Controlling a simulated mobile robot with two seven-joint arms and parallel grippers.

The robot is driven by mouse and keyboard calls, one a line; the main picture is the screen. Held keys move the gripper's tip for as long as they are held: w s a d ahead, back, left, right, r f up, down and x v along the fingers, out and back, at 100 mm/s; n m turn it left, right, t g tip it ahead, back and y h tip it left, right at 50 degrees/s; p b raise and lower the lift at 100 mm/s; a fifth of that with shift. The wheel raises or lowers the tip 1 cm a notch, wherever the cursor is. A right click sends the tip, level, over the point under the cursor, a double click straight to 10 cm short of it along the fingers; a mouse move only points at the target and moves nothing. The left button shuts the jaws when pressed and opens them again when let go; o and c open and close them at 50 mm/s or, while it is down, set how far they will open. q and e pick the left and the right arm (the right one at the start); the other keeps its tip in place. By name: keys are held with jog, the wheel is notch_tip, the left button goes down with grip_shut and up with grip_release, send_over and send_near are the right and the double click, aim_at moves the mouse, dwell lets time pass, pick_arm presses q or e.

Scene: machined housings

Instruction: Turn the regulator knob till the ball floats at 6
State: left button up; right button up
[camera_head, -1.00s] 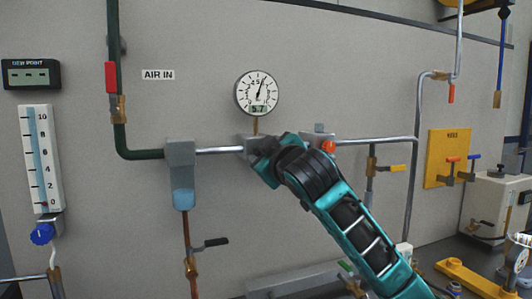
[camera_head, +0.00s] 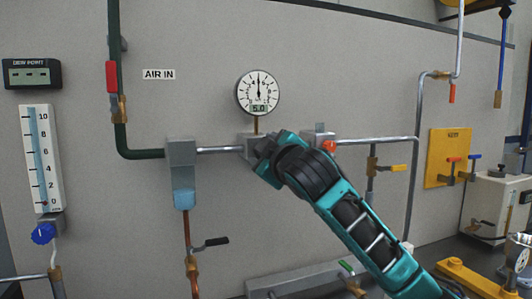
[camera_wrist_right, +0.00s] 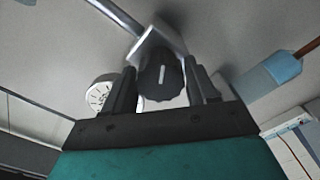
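The black regulator knob (camera_wrist_right: 160,78) has a white line mark and sits on a grey block on the pipe; it shows in the right wrist view. My right gripper (camera_wrist_right: 163,85) has one finger on each side of the knob and appears closed on it. In the head view my right gripper (camera_head: 264,152) is at the regulator and hides the knob. The flow tube (camera_head: 41,158) has a scale from 0 to 10. The pressure gauge (camera_head: 258,91) above the regulator reads 5.0. My left gripper is out of view.
A blue knob (camera_head: 43,233) sits below the flow tube. A filter bowl (camera_head: 184,197) hangs left of the regulator, with a black-handled valve (camera_head: 210,243) below.

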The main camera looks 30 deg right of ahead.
jog(key=shift+o, duration=1.3)
jog(key=b+v, duration=0.1)
jog(key=v, duration=1.2)
